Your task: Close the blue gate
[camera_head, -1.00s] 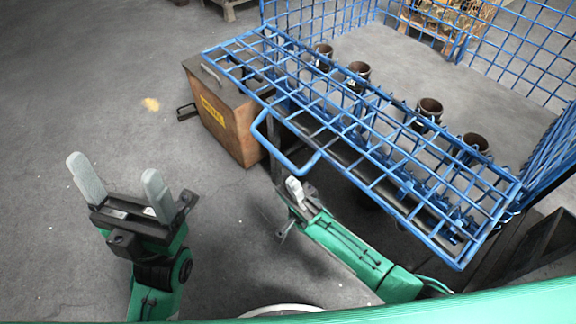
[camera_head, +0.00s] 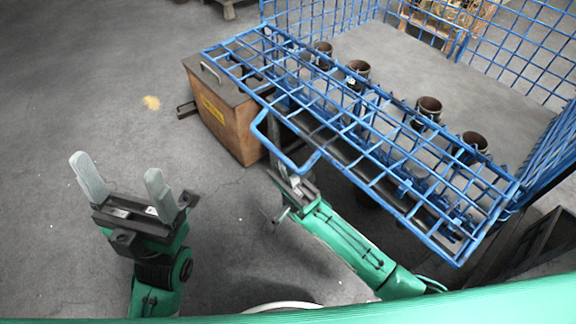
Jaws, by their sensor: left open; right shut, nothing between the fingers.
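The blue gate (camera_head: 340,120) is a wire-mesh panel, folded down and sloping out at the front of the blue mesh cage. A blue loop handle (camera_head: 262,128) sticks out from its front edge. My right gripper (camera_head: 282,164) is shut and empty, with its fingertips close under the loop handle; the loop partly covers them, and I cannot tell whether they touch. My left gripper (camera_head: 118,183) is open and empty, over bare floor at the left, well apart from the gate.
Several dark metal cylinders (camera_head: 357,72) stand in a row behind the gate. A brown box (camera_head: 230,125) with a yellow label stands on the floor under the gate's left end. Blue mesh walls (camera_head: 530,45) rise at the back and right. The floor at left is clear.

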